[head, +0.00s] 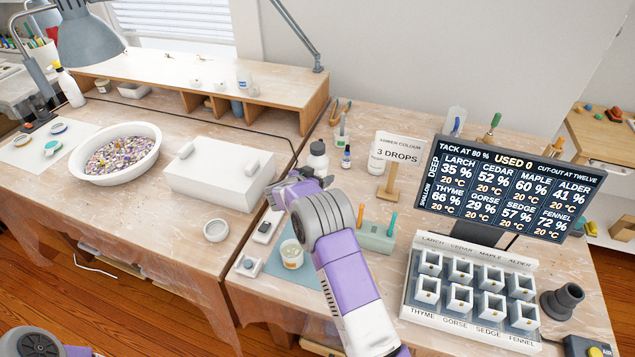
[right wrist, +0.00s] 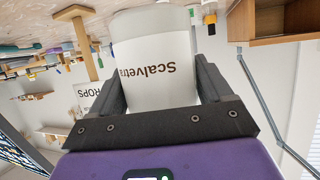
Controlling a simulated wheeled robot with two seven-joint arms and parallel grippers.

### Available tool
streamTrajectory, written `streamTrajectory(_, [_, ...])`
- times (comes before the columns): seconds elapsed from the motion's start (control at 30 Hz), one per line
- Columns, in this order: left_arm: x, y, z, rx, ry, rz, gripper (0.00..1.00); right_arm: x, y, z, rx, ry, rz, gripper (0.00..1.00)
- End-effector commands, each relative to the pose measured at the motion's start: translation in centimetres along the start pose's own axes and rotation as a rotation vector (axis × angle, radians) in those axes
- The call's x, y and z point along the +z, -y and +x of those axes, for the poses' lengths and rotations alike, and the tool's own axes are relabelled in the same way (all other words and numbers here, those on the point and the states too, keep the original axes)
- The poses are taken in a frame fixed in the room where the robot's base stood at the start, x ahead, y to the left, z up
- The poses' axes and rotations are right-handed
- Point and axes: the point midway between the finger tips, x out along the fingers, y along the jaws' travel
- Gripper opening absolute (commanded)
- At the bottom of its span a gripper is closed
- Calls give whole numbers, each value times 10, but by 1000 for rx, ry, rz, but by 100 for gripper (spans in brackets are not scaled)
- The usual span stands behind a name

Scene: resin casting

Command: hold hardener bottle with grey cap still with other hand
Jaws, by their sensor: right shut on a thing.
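The hardener bottle (head: 318,162) is white with a grey cap and stands upright near the middle of the head view, on the bench by the inner corner. My right gripper (head: 304,178) is shut on its body. In the right wrist view the white bottle (right wrist: 155,75), lettered "Scalvetra" and shown upside down, sits between the two dark fingers of my right gripper (right wrist: 160,90). Its cap is out of sight there. Of my left arm only a joint shows at the bottom left of the head view; its gripper is out of the picture.
A small dark bottle (head: 346,157) and a white jar (head: 377,161) stand right of the held bottle. A "3 DROPS" card (head: 398,152) is on a wooden stand. A cup (head: 291,253) stands on a blue mat (head: 272,268). A white box (head: 222,180) lies left.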

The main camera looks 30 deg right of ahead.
Motion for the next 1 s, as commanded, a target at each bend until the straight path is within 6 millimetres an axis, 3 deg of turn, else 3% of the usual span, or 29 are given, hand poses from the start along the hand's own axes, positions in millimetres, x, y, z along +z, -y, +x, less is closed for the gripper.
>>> streamTrajectory(0.4, [0, 0, -1, 0, 0, 0, 100, -6, 0, -2, 0, -1, 0, 36])
streamTrajectory(0.43, [0, 0, -1, 0, 0, 0, 100, -6, 0, -2, 0, -2, 0, 75])
streamTrajectory(0.8, [0, 0, -1, 0, 0, 0, 100, -6, 0, -2, 0, -2, 1, 18])
streamTrajectory(1.0, [0, 0, -1, 0, 0, 0, 100, -6, 0, -2, 0, -2, 0, 17])
